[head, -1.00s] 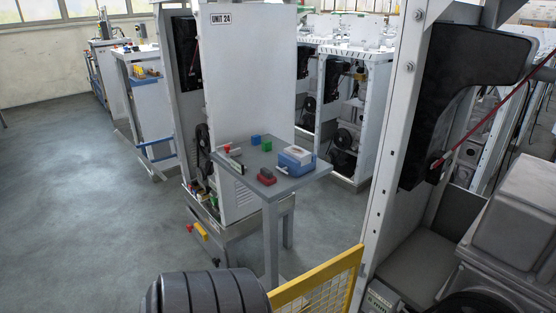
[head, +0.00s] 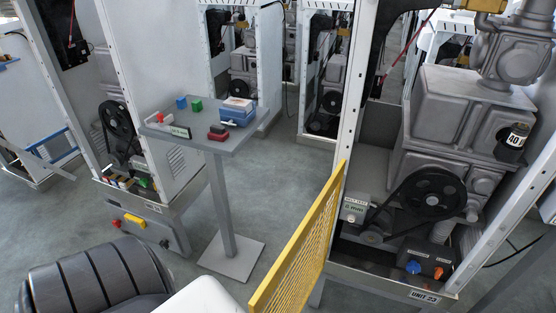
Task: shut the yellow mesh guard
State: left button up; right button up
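The yellow mesh guard (head: 306,243) stands open in the lower middle of the head view. It has a yellow frame with a mesh panel. Its far edge is at the left post of the unit 23 cabinet (head: 349,130), and it swings out toward me, so the cabinet front is uncovered. Its near end runs out of the bottom of the picture. Neither of my grippers is in view.
Inside the cabinet are a black pulley (head: 432,195), a grey machine housing (head: 455,115) and a blue knob (head: 413,267). A small grey table (head: 218,144) with a blue box (head: 238,111) and blocks stands left of the guard. Grey floor (head: 290,190) lies between.

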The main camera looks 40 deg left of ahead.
aim_at(258, 301)
jog(key=j+z, duration=0.15)
jog(key=j, duration=1.2)
jog(key=k+j, duration=0.3)
jog(key=k+z, duration=0.05)
